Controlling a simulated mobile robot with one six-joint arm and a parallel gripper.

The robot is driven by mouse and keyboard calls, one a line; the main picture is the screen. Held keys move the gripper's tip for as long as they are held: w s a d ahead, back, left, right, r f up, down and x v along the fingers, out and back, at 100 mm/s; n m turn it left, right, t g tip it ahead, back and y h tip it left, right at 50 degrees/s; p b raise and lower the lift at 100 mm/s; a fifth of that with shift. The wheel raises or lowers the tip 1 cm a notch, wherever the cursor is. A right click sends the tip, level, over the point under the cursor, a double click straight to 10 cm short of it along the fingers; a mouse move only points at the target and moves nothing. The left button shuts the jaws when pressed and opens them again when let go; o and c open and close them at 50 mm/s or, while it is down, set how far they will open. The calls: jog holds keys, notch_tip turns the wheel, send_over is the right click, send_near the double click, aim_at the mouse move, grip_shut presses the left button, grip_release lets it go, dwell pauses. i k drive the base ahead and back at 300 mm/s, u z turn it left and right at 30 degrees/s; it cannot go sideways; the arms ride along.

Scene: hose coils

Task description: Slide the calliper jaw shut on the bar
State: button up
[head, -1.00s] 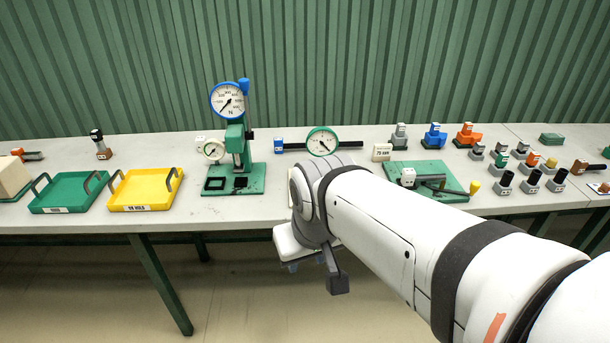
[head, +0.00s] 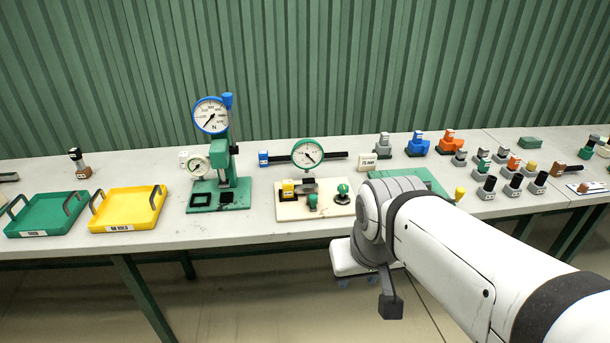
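The end of my arm, with my gripper (head: 358,260), hangs in front of the table's front edge, below the table top. Its fingers cannot be made out. A cream board (head: 290,212) behind it carries a yellow block (head: 288,188), a dark bar piece and green knobs (head: 343,191). A green-rimmed dial gauge on a dark horizontal bar (head: 333,155) with a blue end block (head: 263,158) lies behind that board. I cannot tell for certain which is the calliper. My arm hides most of a green board (head: 412,175) to the right; a yellow knob (head: 459,193) shows there.
A green gauge stand (head: 219,165) with a blue-rimmed dial stands to the left. Yellow (head: 126,210) and green trays (head: 46,215) lie farther left. Several small blocks and knobs, including a blue block (head: 417,145), crowd the right. Free room lies before the table.

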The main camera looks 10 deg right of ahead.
aim_at(311, 198)
jog(key=i, duration=1)
jog(key=z, duration=0.05)
